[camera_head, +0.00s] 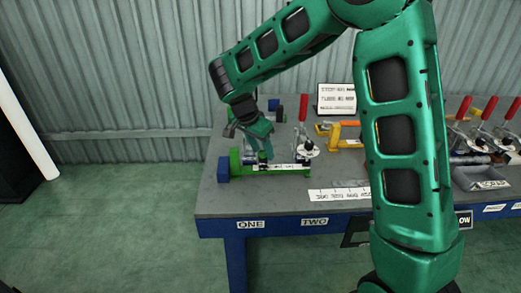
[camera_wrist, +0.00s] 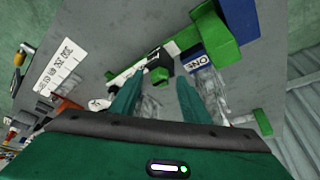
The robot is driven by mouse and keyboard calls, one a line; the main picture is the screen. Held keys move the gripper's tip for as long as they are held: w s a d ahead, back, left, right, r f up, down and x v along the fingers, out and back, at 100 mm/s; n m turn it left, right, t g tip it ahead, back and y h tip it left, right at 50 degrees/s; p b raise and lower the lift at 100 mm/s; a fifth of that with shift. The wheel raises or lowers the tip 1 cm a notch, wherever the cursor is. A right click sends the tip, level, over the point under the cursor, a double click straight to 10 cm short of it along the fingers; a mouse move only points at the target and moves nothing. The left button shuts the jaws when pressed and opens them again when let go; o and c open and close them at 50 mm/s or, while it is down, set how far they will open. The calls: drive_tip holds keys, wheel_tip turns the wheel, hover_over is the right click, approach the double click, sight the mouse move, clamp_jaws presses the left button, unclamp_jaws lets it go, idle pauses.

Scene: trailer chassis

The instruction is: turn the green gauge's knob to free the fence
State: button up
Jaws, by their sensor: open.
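The green gauge (camera_head: 236,160) lies near the left front of the bench, with a blue block at its left end and a pale scale strip running right. In the wrist view the green gauge (camera_wrist: 212,28) runs across the top, beside a label reading ONE. Its small green knob (camera_wrist: 161,75) sticks out from a dark and white block (camera_wrist: 158,60), which may be the fence. My gripper (camera_wrist: 161,84) is open, its two teal fingers on either side of the knob in the picture; contact is not visible. In the head view my gripper (camera_head: 264,152) points down over the gauge.
Red-handled clamps (camera_head: 303,112) stand right of the gauge, with more at the bench's right end. An orange fixture (camera_head: 345,135) and a sign (camera_head: 336,98) are behind. A second green and blue device (camera_head: 273,106) sits behind my gripper. The front bench strip (camera_head: 260,205) is clear.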

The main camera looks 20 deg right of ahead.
drive_tip(key=shift+c, duration=0.4)
drive_tip(key=c, duration=1)
drive_tip(key=shift+o, duration=0.2)
drive_tip(key=shift+n, duration=0.4)
drive_tip(key=n+t+y, duration=0.1)
drive_tip(key=n, duration=0.2)
drive_tip(key=shift+s+d+n, duration=0.1)
drive_tip(key=shift+s+n, duration=0.05)
drive_tip(key=shift+n, duration=0.25)
drive_tip(key=n+y, duration=0.1)
drive_tip(key=n, duration=0.1)
drive_tip(key=n+t, duration=0.1)
drive_tip(key=n, duration=0.1)
drive_tip(key=shift+d+y, duration=0.15)
drive_tip(key=shift+y, duration=0.25)
drive_tip(key=n+y, duration=0.1)
drive_tip(key=n, duration=0.4)
drive_tip(key=shift+d+y, duration=0.2)
drive_tip(key=shift+y, duration=0.2)
drive_tip(key=n, duration=0.2)
drive_tip(key=n+y, duration=0.1)
drive_tip(key=n, duration=0.1)
drive_tip(key=shift+d+y, duration=0.1)
drive_tip(key=shift+y, duration=0.2)
drive_tip(key=shift+n+g, duration=0.3)
